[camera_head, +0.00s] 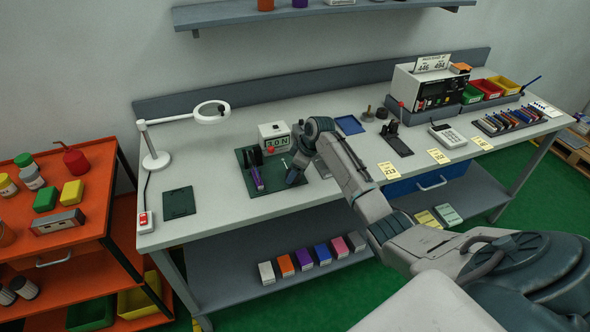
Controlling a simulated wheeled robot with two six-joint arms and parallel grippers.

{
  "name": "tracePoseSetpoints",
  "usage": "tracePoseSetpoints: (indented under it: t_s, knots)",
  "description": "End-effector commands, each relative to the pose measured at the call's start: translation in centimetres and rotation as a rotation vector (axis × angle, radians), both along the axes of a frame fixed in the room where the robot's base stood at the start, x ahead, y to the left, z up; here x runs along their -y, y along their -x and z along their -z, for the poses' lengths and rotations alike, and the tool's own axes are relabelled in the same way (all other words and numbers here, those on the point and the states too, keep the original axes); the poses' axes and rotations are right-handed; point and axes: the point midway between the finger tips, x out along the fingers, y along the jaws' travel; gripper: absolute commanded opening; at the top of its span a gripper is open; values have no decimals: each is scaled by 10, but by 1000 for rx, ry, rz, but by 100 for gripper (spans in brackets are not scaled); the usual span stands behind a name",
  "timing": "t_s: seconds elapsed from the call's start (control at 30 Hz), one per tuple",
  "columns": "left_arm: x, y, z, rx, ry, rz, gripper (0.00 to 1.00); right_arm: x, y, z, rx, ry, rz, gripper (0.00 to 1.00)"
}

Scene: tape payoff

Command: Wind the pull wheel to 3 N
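A small white box (273,129) with a display stands at the back of a dark green mat (246,158) on the bench. The display seems to read "30N" or "3.0N"; a decimal point is too small to tell. A purple piece (257,178) and dark upright parts stand on the mat in front of it. My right gripper (293,178) reaches down at the mat's right side, beside these parts. Its fingers are small and dark, so I cannot tell whether they are open or hold anything. I cannot make out the pull wheel; my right arm may hide it. My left gripper is out of view.
A magnifier lamp (212,112) and a small dark mat (179,203) are to the left. An orange cart (75,240) stands beside the bench. Bare bench top lies left of the mat.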

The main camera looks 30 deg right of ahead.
Motion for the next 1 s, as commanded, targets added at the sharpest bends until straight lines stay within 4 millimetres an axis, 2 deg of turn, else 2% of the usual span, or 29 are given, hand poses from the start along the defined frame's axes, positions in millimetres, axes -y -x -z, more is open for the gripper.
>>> tracePoseSetpoints:
  t_s: [0.3,0.43,0.8,1.0]
  knots:
    - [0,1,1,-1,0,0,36,0,0,0,-1,1,0,67]
    - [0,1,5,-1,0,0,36,4,3,-9,2,2,0,67]
    - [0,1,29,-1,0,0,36,21,25,-74,4,5,-1,67]
    - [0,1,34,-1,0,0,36,25,31,-96,1,1,-1,67]
